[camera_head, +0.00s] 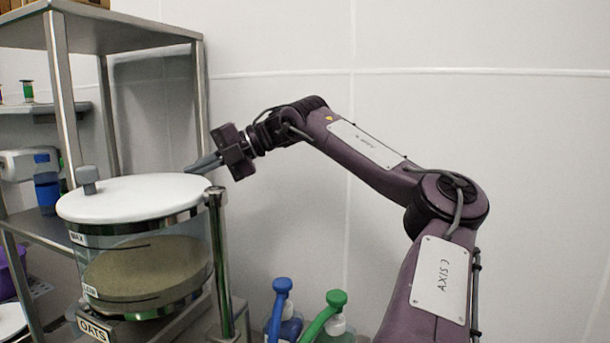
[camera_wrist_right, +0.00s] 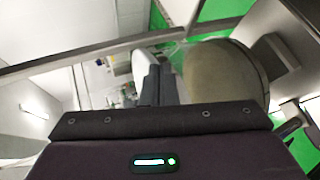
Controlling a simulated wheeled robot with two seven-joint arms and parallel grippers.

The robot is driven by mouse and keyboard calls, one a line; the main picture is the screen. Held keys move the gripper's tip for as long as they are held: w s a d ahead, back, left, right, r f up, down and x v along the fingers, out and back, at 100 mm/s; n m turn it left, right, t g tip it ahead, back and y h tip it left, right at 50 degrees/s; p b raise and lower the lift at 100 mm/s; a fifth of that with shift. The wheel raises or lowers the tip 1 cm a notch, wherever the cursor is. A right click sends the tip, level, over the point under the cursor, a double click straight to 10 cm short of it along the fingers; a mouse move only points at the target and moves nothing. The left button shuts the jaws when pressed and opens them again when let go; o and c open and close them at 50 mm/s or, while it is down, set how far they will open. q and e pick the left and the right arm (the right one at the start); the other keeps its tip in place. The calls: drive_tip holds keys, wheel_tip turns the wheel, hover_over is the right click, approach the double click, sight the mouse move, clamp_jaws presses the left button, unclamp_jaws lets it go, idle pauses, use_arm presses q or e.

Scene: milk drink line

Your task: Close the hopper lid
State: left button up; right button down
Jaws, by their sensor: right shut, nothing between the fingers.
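The hopper (camera_head: 190,262) is a clear drum with a metal rim, part filled with oats and labelled OATS. Its round white lid (camera_head: 140,198) lies across the top, nearly flat, with a grey knob (camera_head: 88,179) at its far left. I cannot tell whether the lid is fully seated. My right gripper (camera_head: 200,164) is shut and empty, its fingers pointing left at the lid's back right edge. Whether they touch the lid is unclear. The closed fingers (camera_wrist_right: 156,84) also show in the right wrist view. My left gripper is out of view.
A metal post (camera_head: 220,270) stands at the hopper's right side. A steel shelf rack (camera_head: 62,90) rises behind and left. A blue-topped bottle (camera_head: 283,318) and a green-topped bottle (camera_head: 335,322) stand at lower right. The wall behind my arm is bare.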

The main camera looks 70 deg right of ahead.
drive_tip(key=b+v, duration=0.2)
drive_tip(key=v, duration=0.5)
drive_tip(key=shift+s+d, duration=0.2)
drive_tip(key=shift+s, duration=0.1)
drive_tip(key=shift+r, duration=0.1)
